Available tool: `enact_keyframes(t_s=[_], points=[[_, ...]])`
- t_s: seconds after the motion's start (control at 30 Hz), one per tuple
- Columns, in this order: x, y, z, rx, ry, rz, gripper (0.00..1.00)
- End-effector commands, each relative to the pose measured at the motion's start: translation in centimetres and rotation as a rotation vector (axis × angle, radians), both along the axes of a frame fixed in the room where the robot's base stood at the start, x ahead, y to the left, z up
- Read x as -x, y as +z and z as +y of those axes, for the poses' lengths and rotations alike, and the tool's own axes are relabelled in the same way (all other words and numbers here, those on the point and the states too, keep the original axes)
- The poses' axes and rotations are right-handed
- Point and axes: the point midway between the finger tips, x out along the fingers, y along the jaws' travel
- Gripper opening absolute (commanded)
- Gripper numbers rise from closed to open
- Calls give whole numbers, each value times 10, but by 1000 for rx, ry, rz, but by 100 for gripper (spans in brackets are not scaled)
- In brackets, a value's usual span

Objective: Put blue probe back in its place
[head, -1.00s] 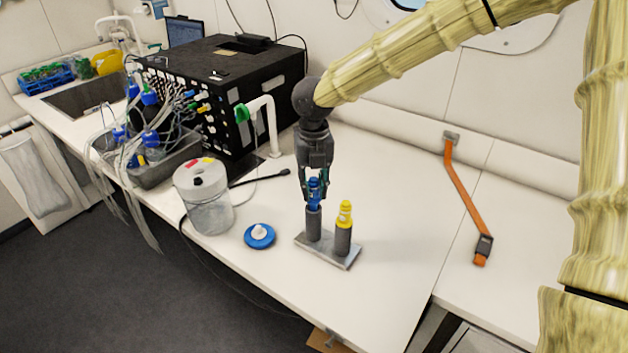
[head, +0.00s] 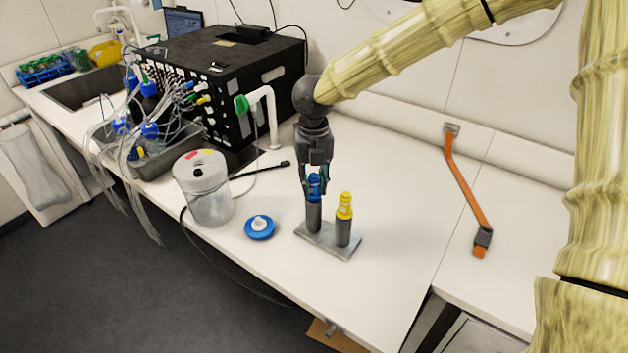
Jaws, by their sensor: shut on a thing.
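The blue probe (head: 315,189) stands upright at the left grey tube of a small holder. My gripper (head: 314,184) reaches down from above and is shut on the top of the blue probe. The holder (head: 331,243) is a flat grey plate with two upright grey tubes. A yellow probe (head: 345,207) stands in the right tube, apart from my gripper. The lower part of the blue probe is hidden in or behind the left tube, and I cannot tell how deep it sits.
A clear jar with a white lid (head: 205,190) and a blue-and-white round cap (head: 260,228) lie left of the holder. A black box (head: 230,80) stands behind, with a tray of tubed bottles. An orange strap (head: 466,190) lies at right. The counter between is clear.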

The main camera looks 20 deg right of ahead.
Motion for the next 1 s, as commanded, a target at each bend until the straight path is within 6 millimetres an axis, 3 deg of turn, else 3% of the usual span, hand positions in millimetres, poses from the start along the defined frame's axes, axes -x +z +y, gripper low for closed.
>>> enact_keyframes(t_s=[1.0], points=[[0,-7,0,0,0,0,0]])
